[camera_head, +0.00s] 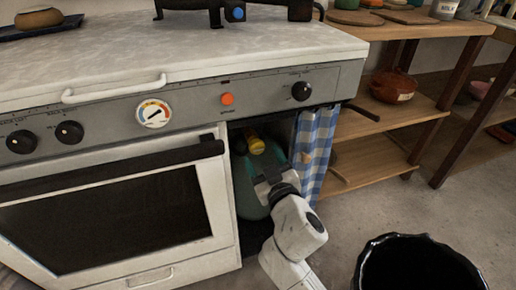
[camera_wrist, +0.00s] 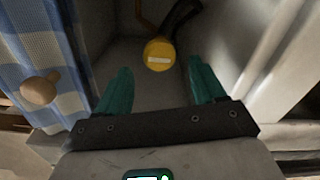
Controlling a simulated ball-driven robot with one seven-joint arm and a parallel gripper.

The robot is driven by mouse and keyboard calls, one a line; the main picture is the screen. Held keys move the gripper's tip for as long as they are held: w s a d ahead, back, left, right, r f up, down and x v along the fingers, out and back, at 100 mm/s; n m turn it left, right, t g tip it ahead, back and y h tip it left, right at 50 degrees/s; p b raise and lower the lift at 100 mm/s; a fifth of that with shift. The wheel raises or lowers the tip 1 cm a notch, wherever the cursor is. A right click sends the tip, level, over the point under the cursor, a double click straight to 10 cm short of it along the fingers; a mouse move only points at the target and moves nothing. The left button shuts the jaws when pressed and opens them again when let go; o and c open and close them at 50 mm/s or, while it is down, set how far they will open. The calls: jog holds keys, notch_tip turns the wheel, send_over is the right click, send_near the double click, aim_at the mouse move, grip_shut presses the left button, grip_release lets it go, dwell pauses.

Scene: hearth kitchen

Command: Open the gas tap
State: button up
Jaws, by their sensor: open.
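The gas tap is a yellow round knob (camera_head: 254,141) on top of a green gas bottle (camera_head: 246,185) in the open compartment right of the oven. In the wrist view the knob (camera_wrist: 159,55) faces me, with a pale bar across its face. My gripper (camera_head: 266,172) reaches into the compartment in front of the bottle. In the wrist view its two green fingers (camera_wrist: 160,80) are apart with nothing between them. The knob appears beyond the fingertips, roughly centred between them; I cannot see any contact. My gripper hides part of the bottle.
A blue checked curtain (camera_head: 316,150) hangs at the compartment's right edge, and a round wooden knob (camera_wrist: 40,89) shows by it. The oven door (camera_head: 212,190) stands left. A black bin (camera_head: 415,262) is on the floor at right. Dark and yellowish hoses (camera_wrist: 181,18) run behind the tap.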

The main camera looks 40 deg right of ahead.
jog(key=shift+v, duration=1.75)
jog(key=s+d+f+m+g+y, duration=0.1)
jog(key=s+d+f+m+g, duration=0.1)
jog(key=s+f+g, duration=1)
jog(key=s+a+f+n+g+y, duration=0.35)
jog(key=s+a+f+y, duration=0.4)
jog(key=s, duration=0.55)
notch_tip(320, 180, up, 34)
jog(key=h+p, duration=0.1)
jog(key=p, duration=3.5)
jog(key=shift+w+r+h+p, duration=0.15)
jog(key=shift+h+p, duration=0.2)
